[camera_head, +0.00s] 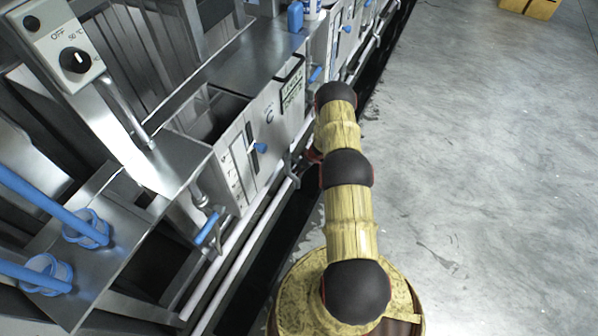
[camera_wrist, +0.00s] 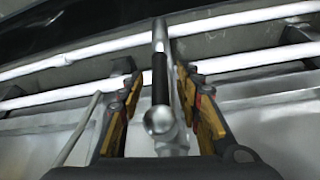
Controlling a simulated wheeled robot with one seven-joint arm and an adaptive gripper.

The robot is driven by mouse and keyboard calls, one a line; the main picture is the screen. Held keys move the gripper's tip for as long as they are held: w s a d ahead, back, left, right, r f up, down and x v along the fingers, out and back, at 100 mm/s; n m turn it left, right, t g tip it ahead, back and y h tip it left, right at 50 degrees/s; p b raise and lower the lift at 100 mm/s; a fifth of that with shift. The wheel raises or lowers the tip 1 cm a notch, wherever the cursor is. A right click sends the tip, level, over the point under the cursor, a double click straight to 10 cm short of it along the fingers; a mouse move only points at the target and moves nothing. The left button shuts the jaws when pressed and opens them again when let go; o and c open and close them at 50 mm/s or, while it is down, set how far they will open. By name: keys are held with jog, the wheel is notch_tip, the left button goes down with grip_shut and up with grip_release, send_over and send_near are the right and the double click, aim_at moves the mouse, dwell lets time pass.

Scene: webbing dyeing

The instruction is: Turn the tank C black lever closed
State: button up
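In the wrist view a black lever (camera_wrist: 159,80) with a round silver end points toward the camera, its far end near the pipes. My gripper (camera_wrist: 158,76) is open, with one yellow-and-dark finger on each side of the lever. Narrow gaps show between the fingers and the lever, so it does not look gripped. In the head view a tank front (camera_head: 268,125) carries a round mark that may be the letter C. My arm reaches toward the low pipes beside that tank. There the lever and most of my gripper are hidden behind the arm.
White pipes (camera_head: 247,240) run low along the tank fronts; they also cross the wrist view (camera_wrist: 235,62). Blue-handled valves (camera_head: 207,229) and a control box with a knob (camera_head: 75,60) stand at left.

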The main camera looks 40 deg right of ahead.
jog(key=shift+b+x, duration=0.3)
jog(key=shift+x, duration=0.75)
jog(key=shift+c, duration=1.2)
grip_shut()
